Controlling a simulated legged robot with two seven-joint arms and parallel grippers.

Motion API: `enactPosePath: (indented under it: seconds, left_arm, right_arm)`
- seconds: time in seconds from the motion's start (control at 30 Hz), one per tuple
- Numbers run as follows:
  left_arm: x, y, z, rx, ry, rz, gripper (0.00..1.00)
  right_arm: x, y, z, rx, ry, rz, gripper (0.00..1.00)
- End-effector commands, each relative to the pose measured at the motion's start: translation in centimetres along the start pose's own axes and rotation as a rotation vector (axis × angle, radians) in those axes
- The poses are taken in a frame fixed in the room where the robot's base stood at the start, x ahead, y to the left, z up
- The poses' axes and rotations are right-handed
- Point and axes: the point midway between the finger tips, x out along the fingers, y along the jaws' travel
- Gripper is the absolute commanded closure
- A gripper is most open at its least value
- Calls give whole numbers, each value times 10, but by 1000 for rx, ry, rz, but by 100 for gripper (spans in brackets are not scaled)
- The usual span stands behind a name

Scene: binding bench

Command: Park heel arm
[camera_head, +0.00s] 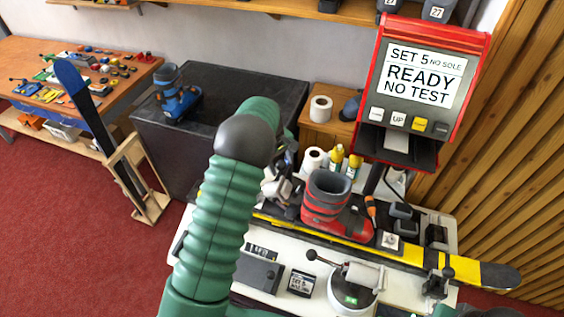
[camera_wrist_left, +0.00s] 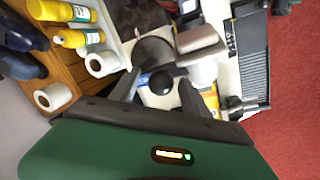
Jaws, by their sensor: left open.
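My left gripper (camera_head: 284,166) is mostly hidden behind my own green arm, left of the red and grey boot (camera_head: 328,203). In the left wrist view my left gripper (camera_wrist_left: 158,88) is open, its dark fingers to either side of a black ball knob (camera_wrist_left: 161,83). I cannot tell whether they touch it. A grey-beige padded piece (camera_wrist_left: 200,38), perhaps of the heel arm, shows beside the knob; similar pale parts (camera_head: 274,187) show near the gripper in the head view. The boot stands on a yellow and black ski (camera_head: 440,264). My right gripper is not in view.
A red display unit (camera_head: 425,75) reads "READY NO TEST". A round-based device (camera_head: 352,293) with a black-knobbed lever stands at the bench front. Paper rolls (camera_head: 314,159) and yellow bottles (camera_head: 336,158) stand behind the boot. A dark cabinet (camera_head: 226,88) is at the left.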

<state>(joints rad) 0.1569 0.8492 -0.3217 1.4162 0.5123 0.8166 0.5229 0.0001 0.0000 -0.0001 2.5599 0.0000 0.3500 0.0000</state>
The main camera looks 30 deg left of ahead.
Motion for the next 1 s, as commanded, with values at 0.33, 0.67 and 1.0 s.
enactPosePath:
  seconds: [0.33, 0.67, 1.0]
  left_arm:
    - [14, 0, 0, -1, 1, 1, 45]
    - [14, 0, 0, 0, 0, 1, 82]
    - [14, 1, 0, 0, 0, 2, 100]
  right_arm:
    - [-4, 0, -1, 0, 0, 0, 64]
    - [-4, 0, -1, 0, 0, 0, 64]
    - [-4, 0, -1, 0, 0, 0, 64]
